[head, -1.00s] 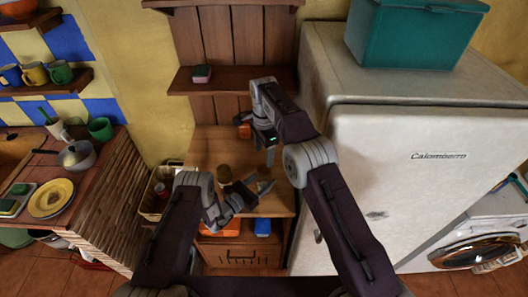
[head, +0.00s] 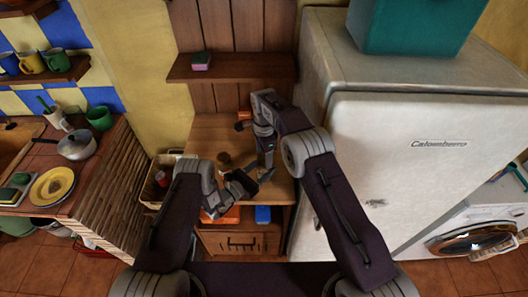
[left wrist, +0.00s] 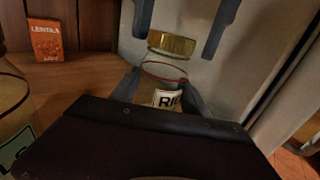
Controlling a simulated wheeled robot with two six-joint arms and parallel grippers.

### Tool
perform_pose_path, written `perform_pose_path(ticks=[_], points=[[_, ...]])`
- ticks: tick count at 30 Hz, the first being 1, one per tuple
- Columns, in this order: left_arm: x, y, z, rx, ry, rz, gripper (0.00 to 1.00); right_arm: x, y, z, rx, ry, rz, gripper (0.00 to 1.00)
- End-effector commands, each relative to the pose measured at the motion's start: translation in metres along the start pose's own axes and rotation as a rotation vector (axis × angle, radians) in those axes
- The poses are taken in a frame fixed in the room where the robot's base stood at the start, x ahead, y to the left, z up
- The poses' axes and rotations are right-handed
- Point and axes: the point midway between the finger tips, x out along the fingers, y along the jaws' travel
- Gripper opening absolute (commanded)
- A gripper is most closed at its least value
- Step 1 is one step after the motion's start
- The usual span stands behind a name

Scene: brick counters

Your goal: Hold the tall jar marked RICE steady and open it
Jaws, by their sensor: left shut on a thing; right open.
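The RICE jar (left wrist: 166,72) is clear with a gold lid (left wrist: 171,44) and a white label of which "RI" shows. My left gripper (left wrist: 160,88) is shut on the jar's body below the lid. In the head view my left gripper (head: 246,184) is over the front of the wooden counter, and the jar is mostly hidden among the grippers. My right gripper (head: 265,162) is open; its two fingers (left wrist: 182,18) come down on either side just above the lid, apart from it. The lid is on the jar.
A second jar (left wrist: 12,105) stands at the left wrist view's left edge; a brown lid (head: 224,158) shows on the wooden counter (head: 207,133). An orange LENTILS box (left wrist: 46,40) stands behind. The fridge (head: 400,160) rises close on the right.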

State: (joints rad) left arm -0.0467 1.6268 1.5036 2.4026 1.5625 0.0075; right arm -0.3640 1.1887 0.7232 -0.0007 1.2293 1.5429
Motion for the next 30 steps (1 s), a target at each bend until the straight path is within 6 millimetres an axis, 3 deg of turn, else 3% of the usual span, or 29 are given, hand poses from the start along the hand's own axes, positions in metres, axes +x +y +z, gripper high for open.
perform_pose_path(ticks=[2,6,9,13,16,30], points=[[0.0,0.0001,-0.0001,0.0,0.0,0.0,0.0,-0.0001,0.0,0.0,0.0,0.0,0.0,0.62],[0.0,0.0001,-0.0001,0.0,0.0,0.0,0.0,-0.0003,0.0001,0.0,0.0,0.0,0.0,0.23],[0.0,0.0002,-0.0001,0.0,0.0,0.001,0.0,-0.0003,0.0001,0.0,0.0,0.0,0.001,0.0],[0.0,0.0003,-0.0001,0.0,0.0,0.001,0.0,-0.0004,0.0002,0.0,-0.078,0.0,0.001,0.0],[0.0,0.0003,-0.0001,0.0,0.0,0.001,0.0,-0.0006,0.0002,0.0,-0.313,0.0,0.001,0.0],[0.0,0.0005,-0.0001,0.0,0.0,0.002,0.0,-0.0015,-0.0001,0.0001,-1.906,-0.002,0.001,0.0]])
